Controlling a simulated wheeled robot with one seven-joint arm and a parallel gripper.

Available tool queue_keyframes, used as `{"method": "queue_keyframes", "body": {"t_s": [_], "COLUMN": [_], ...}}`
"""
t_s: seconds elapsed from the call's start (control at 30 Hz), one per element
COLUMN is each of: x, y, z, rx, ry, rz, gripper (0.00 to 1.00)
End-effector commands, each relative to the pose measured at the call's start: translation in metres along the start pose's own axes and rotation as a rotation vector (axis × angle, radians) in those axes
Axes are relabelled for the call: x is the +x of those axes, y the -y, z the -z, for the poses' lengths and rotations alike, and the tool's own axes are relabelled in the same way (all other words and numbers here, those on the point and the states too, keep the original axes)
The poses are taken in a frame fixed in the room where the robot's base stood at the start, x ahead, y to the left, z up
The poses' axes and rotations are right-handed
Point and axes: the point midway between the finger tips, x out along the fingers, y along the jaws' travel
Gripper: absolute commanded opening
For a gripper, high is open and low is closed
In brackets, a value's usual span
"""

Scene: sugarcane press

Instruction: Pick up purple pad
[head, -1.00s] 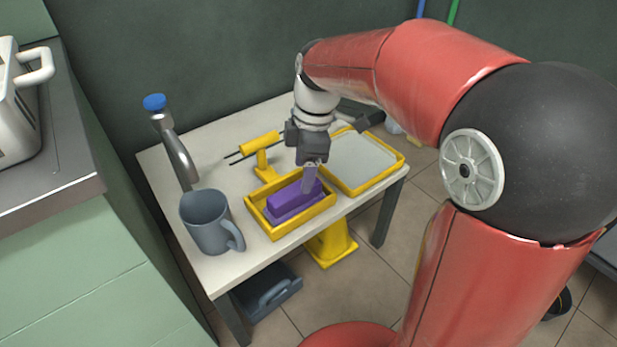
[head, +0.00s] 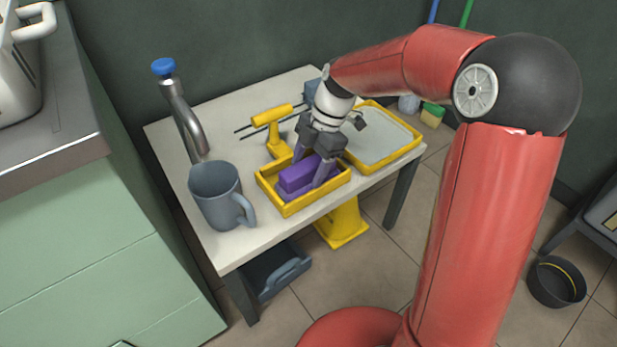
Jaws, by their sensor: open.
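The purple pad (head: 303,174) is a block with a wider base, lying in a small yellow tray (head: 291,208) on the table. My gripper (head: 310,168) is above the tray, pointing down. Its fingers are spread apart, one at the far left side of the pad and one at its right end. The fingers reach down to about the pad's height. I cannot tell whether they touch it.
A grey mug (head: 216,196) stands left of the tray, with a blue-capped tap (head: 184,115) behind it. A yellow stand with dark rods (head: 270,122) is behind the tray. A larger yellow-rimmed tray (head: 383,158) lies to the right. Table (head: 236,243) space in front is narrow.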

Motion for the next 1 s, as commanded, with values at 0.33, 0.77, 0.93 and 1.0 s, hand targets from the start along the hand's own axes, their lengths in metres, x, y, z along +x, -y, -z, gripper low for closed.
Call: {"method": "queue_keyframes", "body": {"t_s": [0.33, 0.77, 0.93, 1.0], "x": [0.0037, 0.0033, 0.0015, -0.0019], "y": [0.0004, 0.0003, 0.0001, -0.0002], "z": [-0.0001, -0.0001, 0.0005, 0.0018], "rx": [0.001, 0.001, 0.001, 0.001], "ry": [0.001, 0.001, 0.001, 0.002], "rz": [0.000, 0.000, -0.001, -0.002], "gripper": [0.53, 0.07, 0.07, 0.07]}}
